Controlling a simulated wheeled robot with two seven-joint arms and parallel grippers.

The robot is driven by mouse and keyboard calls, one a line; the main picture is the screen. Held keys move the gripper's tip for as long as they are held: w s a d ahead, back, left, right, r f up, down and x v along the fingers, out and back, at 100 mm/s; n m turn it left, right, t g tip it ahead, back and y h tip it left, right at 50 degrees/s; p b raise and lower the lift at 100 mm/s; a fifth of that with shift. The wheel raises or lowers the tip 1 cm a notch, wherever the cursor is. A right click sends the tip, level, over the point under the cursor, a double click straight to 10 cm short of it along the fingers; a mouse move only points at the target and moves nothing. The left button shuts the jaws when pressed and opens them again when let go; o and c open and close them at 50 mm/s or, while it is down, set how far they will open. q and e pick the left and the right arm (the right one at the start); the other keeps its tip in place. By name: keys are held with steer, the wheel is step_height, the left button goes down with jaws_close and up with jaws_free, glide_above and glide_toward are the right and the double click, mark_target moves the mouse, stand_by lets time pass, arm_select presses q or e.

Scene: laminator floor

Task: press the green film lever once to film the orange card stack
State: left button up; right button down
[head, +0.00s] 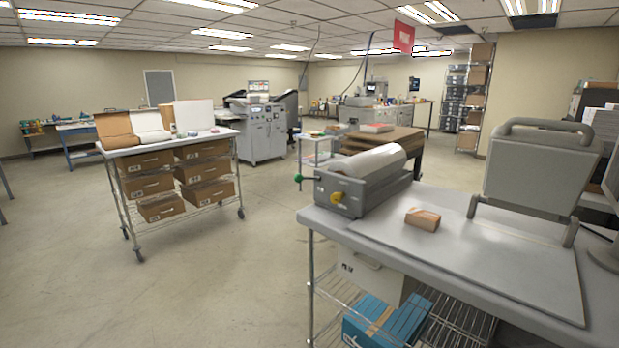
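The green film lever (299,178) is a small green knob sticking out at the left end of the grey film roll unit (342,193), near the table's back left edge. Neither of my grippers shows in the head view.
The grey table (318,217) fills the lower right. A large grey hinged press lid (541,170) stands raised behind the board. A wire cart (168,145) with brown boxes stands at the left. The floor (190,290) between cart and table is clear.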

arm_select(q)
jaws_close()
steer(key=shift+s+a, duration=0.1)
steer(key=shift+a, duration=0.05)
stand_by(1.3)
